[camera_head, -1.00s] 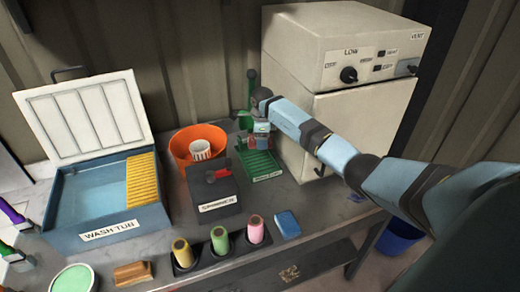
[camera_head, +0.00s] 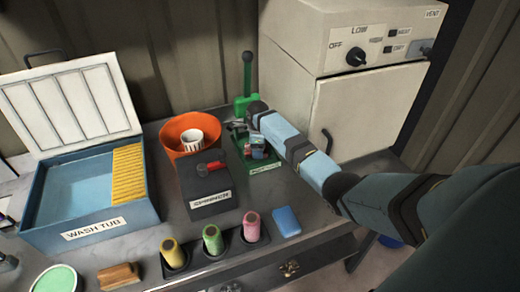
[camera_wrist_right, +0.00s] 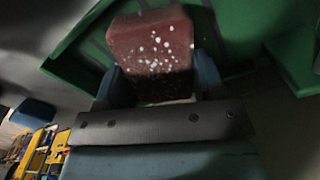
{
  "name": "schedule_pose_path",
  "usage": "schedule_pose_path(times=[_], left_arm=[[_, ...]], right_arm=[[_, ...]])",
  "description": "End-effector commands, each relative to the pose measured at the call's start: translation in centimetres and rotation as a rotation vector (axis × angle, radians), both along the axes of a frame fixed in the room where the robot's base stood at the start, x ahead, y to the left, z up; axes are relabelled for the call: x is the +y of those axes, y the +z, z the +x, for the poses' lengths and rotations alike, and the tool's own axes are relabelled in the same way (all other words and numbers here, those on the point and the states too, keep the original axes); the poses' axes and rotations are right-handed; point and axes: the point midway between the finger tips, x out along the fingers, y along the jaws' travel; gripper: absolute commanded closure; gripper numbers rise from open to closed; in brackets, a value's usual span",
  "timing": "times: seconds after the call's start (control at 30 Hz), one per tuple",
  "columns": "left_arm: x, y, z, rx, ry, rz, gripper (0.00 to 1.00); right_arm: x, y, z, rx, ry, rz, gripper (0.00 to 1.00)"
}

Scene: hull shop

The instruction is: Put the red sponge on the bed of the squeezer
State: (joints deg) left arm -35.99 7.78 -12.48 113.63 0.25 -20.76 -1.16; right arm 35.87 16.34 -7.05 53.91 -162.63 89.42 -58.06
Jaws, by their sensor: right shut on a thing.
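The red sponge (camera_wrist_right: 152,38), dark red with pale speckles, is between the fingers of my right gripper (camera_wrist_right: 160,82) in the right wrist view. In the head view my right gripper (camera_head: 258,148) is over the bed of the green squeezer (camera_head: 246,166), and the sponge is mostly hidden there. The squeezer's tall lever (camera_head: 247,74) stands upright behind the gripper. In the wrist view green squeezer parts (camera_wrist_right: 235,22) lie around the sponge. I cannot tell whether the sponge touches the bed. My left gripper is not in view.
A white cabinet (camera_head: 350,105) stands close right of the squeezer. Left are an orange bowl (camera_head: 172,140) with a white cup, a dark spinner box (camera_head: 208,190) and the wash tub (camera_head: 60,215). In front are a blue sponge (camera_head: 286,221) and a rack of coloured rolls (camera_head: 212,241).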

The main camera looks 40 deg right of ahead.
Motion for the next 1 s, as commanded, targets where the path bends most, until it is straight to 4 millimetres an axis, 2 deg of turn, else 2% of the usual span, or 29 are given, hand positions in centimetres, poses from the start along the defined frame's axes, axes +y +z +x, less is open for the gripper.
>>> schedule_pose_path(times=[0.2, 0.37, 0.4, 0.5, 0.83, 1.0], left_arm=[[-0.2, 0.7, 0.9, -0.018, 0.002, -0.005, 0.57], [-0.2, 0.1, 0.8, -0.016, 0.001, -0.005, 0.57], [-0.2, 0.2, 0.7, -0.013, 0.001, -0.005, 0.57], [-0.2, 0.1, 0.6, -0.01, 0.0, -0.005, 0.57], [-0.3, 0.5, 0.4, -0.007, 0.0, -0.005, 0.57], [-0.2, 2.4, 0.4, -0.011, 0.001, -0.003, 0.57]], right_arm=[[-0.1, 0.1, 0.0, -0.002, 0.0, -0.001, 0.56], [-0.1, -0.4, 0.0, -0.001, 0.0, -0.002, 0.56], [0.0, -0.3, 0.1, -0.002, 0.0, -0.001, 0.3], [0.0, -0.3, 0.1, -0.001, -0.001, -0.001, 0.11], [0.0, 0.3, 0.1, -0.002, -0.001, 0.0, 0.11], [-1.1, 3.2, 0.2, -0.004, -0.006, -0.005, 0.11]])
